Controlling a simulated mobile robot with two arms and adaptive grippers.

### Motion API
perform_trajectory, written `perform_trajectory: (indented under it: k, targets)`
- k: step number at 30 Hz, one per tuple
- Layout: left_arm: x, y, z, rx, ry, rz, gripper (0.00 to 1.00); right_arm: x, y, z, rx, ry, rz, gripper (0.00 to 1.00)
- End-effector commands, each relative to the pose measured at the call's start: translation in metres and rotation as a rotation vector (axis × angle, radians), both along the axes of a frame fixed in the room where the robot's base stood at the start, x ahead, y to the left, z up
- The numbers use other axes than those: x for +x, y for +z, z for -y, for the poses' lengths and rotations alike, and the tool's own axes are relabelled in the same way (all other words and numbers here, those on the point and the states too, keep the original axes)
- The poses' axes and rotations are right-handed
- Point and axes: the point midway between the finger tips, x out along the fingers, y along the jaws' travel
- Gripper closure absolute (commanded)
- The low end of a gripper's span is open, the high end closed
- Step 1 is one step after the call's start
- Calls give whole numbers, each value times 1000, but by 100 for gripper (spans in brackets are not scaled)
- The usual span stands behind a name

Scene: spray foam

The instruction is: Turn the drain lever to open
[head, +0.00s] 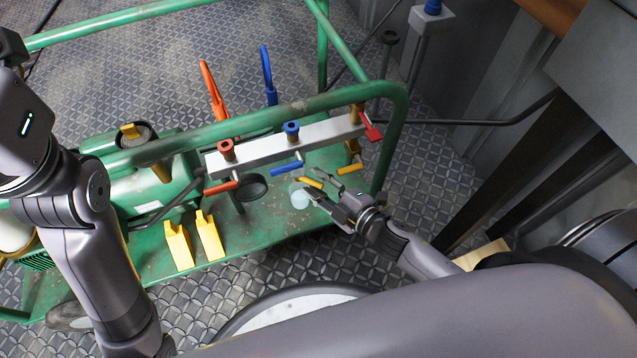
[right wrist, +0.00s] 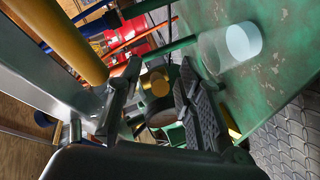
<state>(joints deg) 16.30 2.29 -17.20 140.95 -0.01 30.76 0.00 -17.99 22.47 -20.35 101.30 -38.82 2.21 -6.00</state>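A grey manifold bar (head: 280,145) on the green cart carries a red lever (head: 221,187), a blue lever (head: 287,168) and, below its right end, a yellow lever (head: 350,169). A red handle (head: 371,128) is on the bar's right end. Another yellow piece (head: 310,182) shows beside my right gripper's fingertips. I cannot tell which one is the drain lever. My right gripper (head: 332,182) is open below the bar's right end. In the right wrist view its fingers (right wrist: 162,85) are apart, with a yellow round part (right wrist: 155,84) behind the gap.
A pale translucent cup (head: 299,194) stands on the cart deck by my right gripper; it also shows in the right wrist view (right wrist: 240,42). Two yellow wedges (head: 193,240) are at the cart's front. The green rail (head: 250,118) runs above the bar.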

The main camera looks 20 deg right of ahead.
Motion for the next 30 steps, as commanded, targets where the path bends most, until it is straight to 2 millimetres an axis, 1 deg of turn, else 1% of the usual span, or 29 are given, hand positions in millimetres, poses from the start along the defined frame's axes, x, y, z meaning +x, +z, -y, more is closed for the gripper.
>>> perform_trajectory:
  k: [2, 17, 30]
  targets:
    - [0, 0, 0, 0, 0, 0, 68, 0, 0, 0, 0, 0, 0, 67]
    - [0, 0, 0, 0, -1, 0, 68, 0, 0, 0, 0, 0, 0, 100]
    - [0, 0, 0, 0, -1, 1, 68, -1, 0, 0, 1, 0, 0, 100]
